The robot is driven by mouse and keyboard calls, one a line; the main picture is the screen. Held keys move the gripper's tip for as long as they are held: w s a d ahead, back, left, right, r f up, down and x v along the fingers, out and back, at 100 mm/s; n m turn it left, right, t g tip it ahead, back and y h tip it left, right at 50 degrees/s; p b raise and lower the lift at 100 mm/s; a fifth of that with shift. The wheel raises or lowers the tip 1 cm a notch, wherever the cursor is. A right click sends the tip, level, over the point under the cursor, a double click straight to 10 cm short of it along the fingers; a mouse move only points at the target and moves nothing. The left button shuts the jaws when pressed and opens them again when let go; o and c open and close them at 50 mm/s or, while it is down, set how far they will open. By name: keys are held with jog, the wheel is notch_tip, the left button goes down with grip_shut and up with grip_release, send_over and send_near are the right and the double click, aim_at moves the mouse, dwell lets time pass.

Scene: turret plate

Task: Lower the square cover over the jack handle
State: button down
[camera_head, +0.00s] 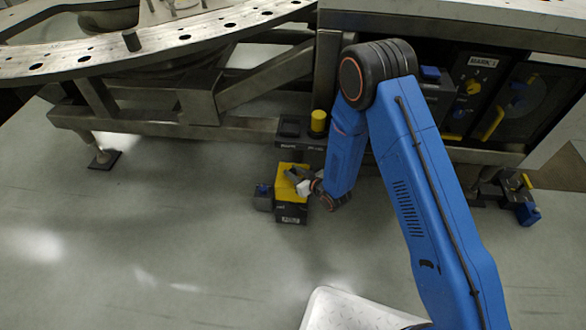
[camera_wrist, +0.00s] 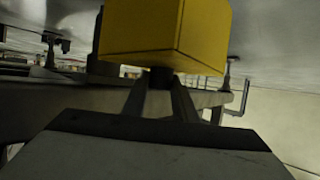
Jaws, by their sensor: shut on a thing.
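The square cover appears as a yellow box (camera_head: 286,190) in the head view, left of my arm's lower end. It also fills the top middle of the wrist view (camera_wrist: 145,32). My gripper (camera_head: 292,176) is at the cover's top, and in the wrist view its fingers (camera_wrist: 160,88) are closed on a small dark part at the cover. In the head view the cover is directly above a dark block (camera_head: 292,213) with a white label. I cannot tell whether they touch. I cannot make out the jack handle; the cover may hide it.
A small grey block with a blue knob (camera_head: 263,191) stands just left of the cover. A yellow cylinder (camera_head: 318,121) on a dark unit is behind it. A steel frame (camera_head: 210,125) runs behind, with a dark panel (camera_head: 480,100) at right. Floor in front and left is clear.

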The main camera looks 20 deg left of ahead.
jog(key=shift+a+f, duration=0.1)
jog(key=shift+f, duration=5.1)
jog(key=shift+s+f, duration=0.1)
jog(key=shift+s, duration=0.05)
jog(key=c, duration=1.4)
grip_release()
jog(key=shift+o, duration=0.2)
jog(key=shift+d, duration=0.2)
jog(key=v, duration=1.7)
jog(key=shift+d, duration=0.15)
